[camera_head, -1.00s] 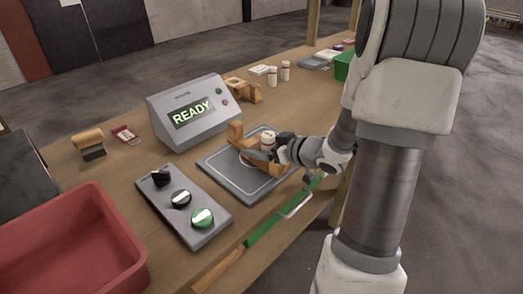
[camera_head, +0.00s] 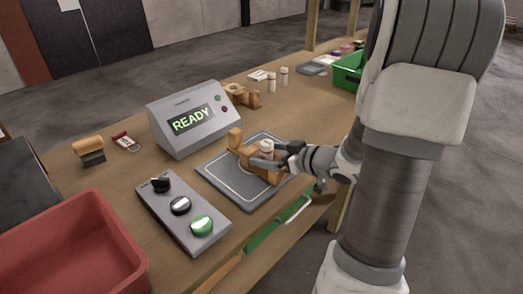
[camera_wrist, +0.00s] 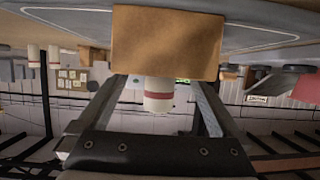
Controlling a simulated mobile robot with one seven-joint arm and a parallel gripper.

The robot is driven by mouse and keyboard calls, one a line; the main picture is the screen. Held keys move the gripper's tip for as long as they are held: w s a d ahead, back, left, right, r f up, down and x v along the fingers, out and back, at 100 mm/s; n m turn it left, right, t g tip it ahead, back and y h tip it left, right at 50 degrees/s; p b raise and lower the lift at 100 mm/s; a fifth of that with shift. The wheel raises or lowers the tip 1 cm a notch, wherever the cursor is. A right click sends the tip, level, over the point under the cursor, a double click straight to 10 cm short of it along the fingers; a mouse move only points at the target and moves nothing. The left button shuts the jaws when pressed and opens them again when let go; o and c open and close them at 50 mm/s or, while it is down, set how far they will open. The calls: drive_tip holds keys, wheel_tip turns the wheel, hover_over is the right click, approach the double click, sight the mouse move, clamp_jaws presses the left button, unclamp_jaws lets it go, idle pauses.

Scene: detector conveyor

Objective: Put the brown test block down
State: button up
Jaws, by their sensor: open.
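The brown test block (camera_head: 236,139) sits on the grey plate (camera_head: 219,182) with a white-rimmed outline, in front of the READY display. A white bottle with a red band (camera_head: 267,147) shows at the block, between my fingers. My gripper (camera_head: 275,155) is open at the block's right side, one finger on each side of the bottle. In the wrist view, which appears upside down, the block's flat brown face (camera_wrist: 168,42) lies against the plate (camera_wrist: 70,25). The bottle (camera_wrist: 158,95) sticks out past the block between my fingers (camera_wrist: 155,100). Whether a finger touches the block is hidden.
A READY display box (camera_head: 195,122) stands behind the plate, a button panel (camera_head: 182,212) in front-left. A red bin (camera_head: 75,225) is at the left. Another brown wooden holder (camera_head: 243,96), white bottles (camera_head: 284,76) and a green bin (camera_head: 348,70) stand farther back.

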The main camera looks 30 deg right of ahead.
drive_tip(key=p+v, duration=0.1)
drive_tip(key=v, duration=0.7)
drive_tip(key=shift+p, duration=0.4)
